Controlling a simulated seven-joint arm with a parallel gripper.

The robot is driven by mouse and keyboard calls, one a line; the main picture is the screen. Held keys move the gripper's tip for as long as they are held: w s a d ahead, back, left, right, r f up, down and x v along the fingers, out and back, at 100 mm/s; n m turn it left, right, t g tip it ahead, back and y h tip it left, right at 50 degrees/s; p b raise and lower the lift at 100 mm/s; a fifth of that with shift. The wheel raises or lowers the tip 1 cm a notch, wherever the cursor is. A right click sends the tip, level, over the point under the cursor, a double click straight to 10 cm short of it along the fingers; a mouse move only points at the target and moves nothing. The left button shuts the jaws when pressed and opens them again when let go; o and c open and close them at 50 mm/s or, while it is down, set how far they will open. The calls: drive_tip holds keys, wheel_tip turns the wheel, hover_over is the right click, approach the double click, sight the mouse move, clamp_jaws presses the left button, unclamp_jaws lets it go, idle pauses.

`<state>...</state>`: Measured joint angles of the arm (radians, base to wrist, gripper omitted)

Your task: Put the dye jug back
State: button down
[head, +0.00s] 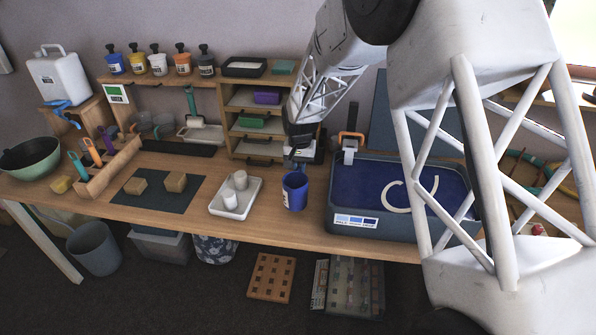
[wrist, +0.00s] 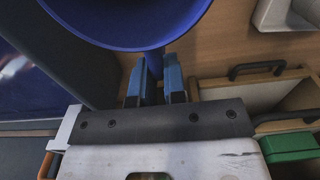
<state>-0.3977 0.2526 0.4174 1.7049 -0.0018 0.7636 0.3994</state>
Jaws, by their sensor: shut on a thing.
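The blue dye jug (head: 294,194) is upright at the middle of the bench, between the white tray and the dye vat. I cannot tell whether its base touches the bench. My gripper (head: 296,164) is behind the jug and shut on its handle. In the wrist view the jug's round blue rim and bowl (wrist: 135,36) fill the top, and the two blue fingertips (wrist: 154,85) stand on either side of the handle. The jug's inside is dark blue; I cannot tell whether it holds liquid.
The white tray (head: 254,201) with pale cups is left of the jug. The vat (head: 345,228) of blue dye is close on the right. A drawer unit (head: 233,137) stands behind left, with a green box (wrist: 287,146) in one open drawer. Bare bench lies in front.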

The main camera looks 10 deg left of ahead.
drive_tip(key=shift+w+a+f, duration=0.1)
drive_tip(key=shift+w+a, duration=0.15)
drive_tip(key=shift+w, duration=0.3)
drive_tip(key=shift+w+a, duration=0.2)
drive_tip(key=shift+w, duration=0.35)
drive_tip(key=shift+f, duration=0.1)
drive_tip(key=shift+f, duration=1.8)
drive_tip(key=c, duration=1.2)
unclamp_jaws()
wheel_tip(320, 180, up, 12)
drive_tip(key=shift+r, duration=0.15)
